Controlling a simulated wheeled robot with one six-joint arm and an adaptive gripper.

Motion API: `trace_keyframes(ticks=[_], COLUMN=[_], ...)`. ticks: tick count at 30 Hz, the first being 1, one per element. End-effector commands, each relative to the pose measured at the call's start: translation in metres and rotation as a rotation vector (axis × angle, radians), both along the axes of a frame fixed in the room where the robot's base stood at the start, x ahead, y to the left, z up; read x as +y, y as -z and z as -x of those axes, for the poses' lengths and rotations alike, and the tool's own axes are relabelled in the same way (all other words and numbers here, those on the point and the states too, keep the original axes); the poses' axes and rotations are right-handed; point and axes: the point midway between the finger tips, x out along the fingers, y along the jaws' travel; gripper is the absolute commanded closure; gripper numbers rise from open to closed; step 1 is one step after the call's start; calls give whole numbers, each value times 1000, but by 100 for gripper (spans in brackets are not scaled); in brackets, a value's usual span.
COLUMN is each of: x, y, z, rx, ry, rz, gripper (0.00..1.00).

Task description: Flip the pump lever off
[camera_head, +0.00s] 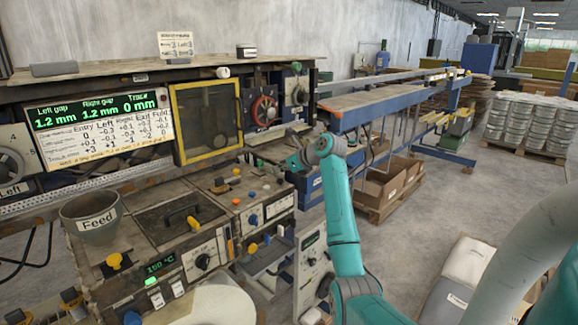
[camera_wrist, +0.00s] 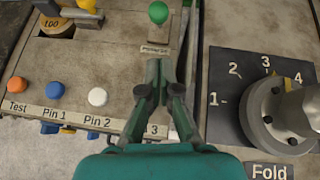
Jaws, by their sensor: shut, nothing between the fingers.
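A lever with a green ball knob (camera_wrist: 158,13) stands at the top middle of the wrist view. A small label (camera_wrist: 155,49) sits just below it, too small to read surely, so I cannot confirm that this is the pump lever. My gripper (camera_wrist: 161,68) is shut and empty, its fingertips just below the label and apart from the green knob in the picture. In the head view my gripper (camera_head: 295,162) is at the right end of the machine, seen small; the green knob cannot be made out there.
A panel edge runs beside the fingers. Right of it is the Fold dial (camera_wrist: 284,114) with a large grey knob. Orange (camera_wrist: 14,84), blue (camera_wrist: 56,90) and white (camera_wrist: 97,97) buttons lie left. The Feed cup (camera_head: 92,219) and display (camera_head: 99,124) are farther left.

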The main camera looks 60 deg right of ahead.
Motion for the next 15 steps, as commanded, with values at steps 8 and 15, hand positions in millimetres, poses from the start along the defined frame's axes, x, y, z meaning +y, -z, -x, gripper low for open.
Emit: trace_keyframes(ticks=[8, 15], x=[-3, -3], y=[-3, -5], z=[-36, -45], rx=[0, 0], ry=[0, 0], rz=[0, 0], gripper=[100, 100])
